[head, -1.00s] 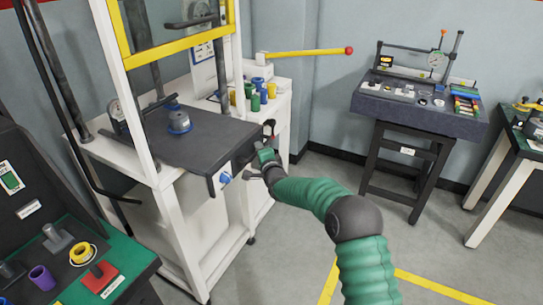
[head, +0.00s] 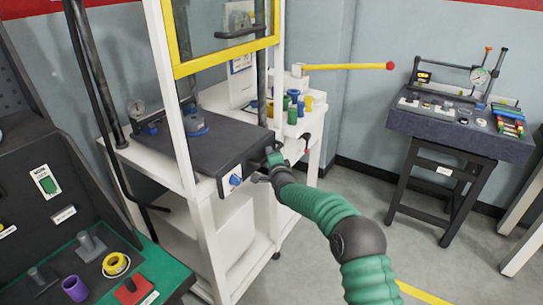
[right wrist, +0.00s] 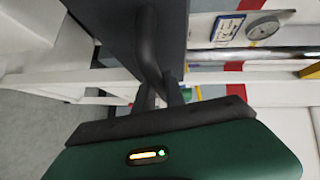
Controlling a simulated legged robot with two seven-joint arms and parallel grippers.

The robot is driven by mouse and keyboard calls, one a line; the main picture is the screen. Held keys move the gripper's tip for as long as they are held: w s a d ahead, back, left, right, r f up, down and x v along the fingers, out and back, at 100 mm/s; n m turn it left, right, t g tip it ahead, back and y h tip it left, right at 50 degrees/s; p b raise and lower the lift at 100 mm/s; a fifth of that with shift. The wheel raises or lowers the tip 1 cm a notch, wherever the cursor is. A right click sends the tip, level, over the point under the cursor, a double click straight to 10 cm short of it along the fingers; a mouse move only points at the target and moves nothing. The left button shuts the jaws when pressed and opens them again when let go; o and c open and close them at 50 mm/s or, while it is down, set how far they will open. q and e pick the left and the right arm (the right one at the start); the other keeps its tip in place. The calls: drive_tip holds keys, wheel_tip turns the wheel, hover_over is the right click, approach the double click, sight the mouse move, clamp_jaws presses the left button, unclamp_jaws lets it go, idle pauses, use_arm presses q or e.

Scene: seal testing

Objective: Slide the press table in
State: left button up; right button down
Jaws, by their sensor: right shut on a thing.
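The press table (head: 150,152) is a dark grey slab in the white press frame, its front end sticking out a little past the front posts. A blue-based round fixture (head: 196,125) sits on it. My right gripper (head: 268,166) is at the table's front face, at the right end. In the right wrist view the table (right wrist: 112,28) fills the upper middle, and its dark bar handle (right wrist: 147,45) runs down to my right gripper (right wrist: 161,97), which is shut on it. The fingertips are partly hidden there. My left gripper is out of view.
The yellow-framed guard (head: 225,55) is above the table. A red-tipped yellow lever (head: 350,67) sticks out at the right, over several coloured cylinders. A green-topped bench (head: 165,272) stands at left front. A dark gauge bench (head: 460,135) stands at right, with open floor before it.

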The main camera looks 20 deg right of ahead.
drive_tip(key=shift+a+f, duration=0.35)
drive_tip(key=shift+a, duration=0.05)
drive_tip(key=c, duration=1.5)
unclamp_jaws()
drive_tip(key=shift+w, duration=0.1)
drive_tip(key=shift+o, duration=0.5)
drive_tip(key=shift+r, duration=0.3)
drive_tip(key=shift+w+d, duration=0.1)
drive_tip(key=shift+d, duration=0.1)
drive_tip(key=s+a+r+p, duration=0.1)
drive_tip(key=s+r, duration=0.1)
drive_tip(key=s, duration=1.4)
drive_tip(key=shift+s+a, duration=0.25)
drive_tip(key=shift+r, duration=0.1)
